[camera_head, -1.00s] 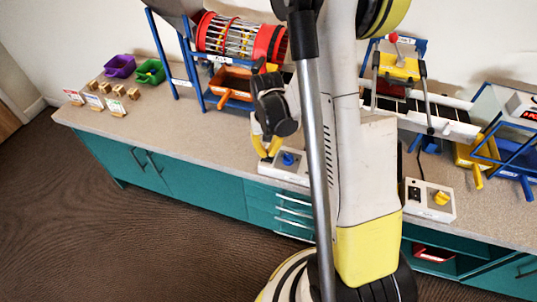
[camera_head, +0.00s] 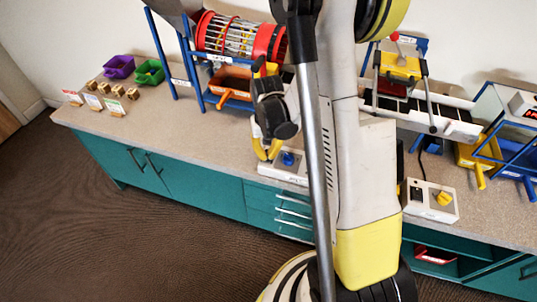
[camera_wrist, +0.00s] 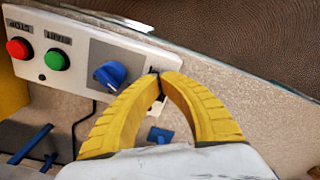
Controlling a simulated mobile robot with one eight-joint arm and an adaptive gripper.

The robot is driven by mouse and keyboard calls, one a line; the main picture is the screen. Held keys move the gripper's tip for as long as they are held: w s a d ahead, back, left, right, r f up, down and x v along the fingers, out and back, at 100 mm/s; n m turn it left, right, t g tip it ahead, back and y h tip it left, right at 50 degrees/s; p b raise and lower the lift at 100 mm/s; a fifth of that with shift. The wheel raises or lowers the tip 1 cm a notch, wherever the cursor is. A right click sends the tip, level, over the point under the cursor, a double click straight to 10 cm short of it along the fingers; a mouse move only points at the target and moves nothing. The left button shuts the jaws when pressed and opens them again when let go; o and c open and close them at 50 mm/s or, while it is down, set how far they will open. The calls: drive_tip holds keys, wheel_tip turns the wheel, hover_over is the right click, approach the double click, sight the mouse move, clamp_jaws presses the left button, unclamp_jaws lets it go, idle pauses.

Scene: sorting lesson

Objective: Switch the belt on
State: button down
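The belt (camera_head: 455,127) is a dark conveyor with a white side rail at the right of the bench, partly hidden by my arm. My gripper (camera_head: 267,158) is over another white box, with a blue knob (camera_head: 289,159). In the wrist view that box has a red STOP button (camera_wrist: 18,48), a green START button (camera_wrist: 57,59) and the blue knob (camera_wrist: 110,74). My yellow fingertips (camera_wrist: 163,76) nearly meet beside that knob, with nothing visibly held.
A red drum machine (camera_head: 240,38) on a blue frame stands behind my gripper, with an orange tray (camera_head: 232,83) below. Purple (camera_head: 119,66) and green (camera_head: 150,72) bins stand at the left. A yellow bin (camera_head: 470,158) is at the right.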

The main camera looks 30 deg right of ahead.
drive_tip(key=shift+f, duration=0.35)
drive_tip(key=shift+r, duration=0.1)
drive_tip(key=shift+r+p, duration=2.2)
drive_tip(key=shift+r, duration=1.25)
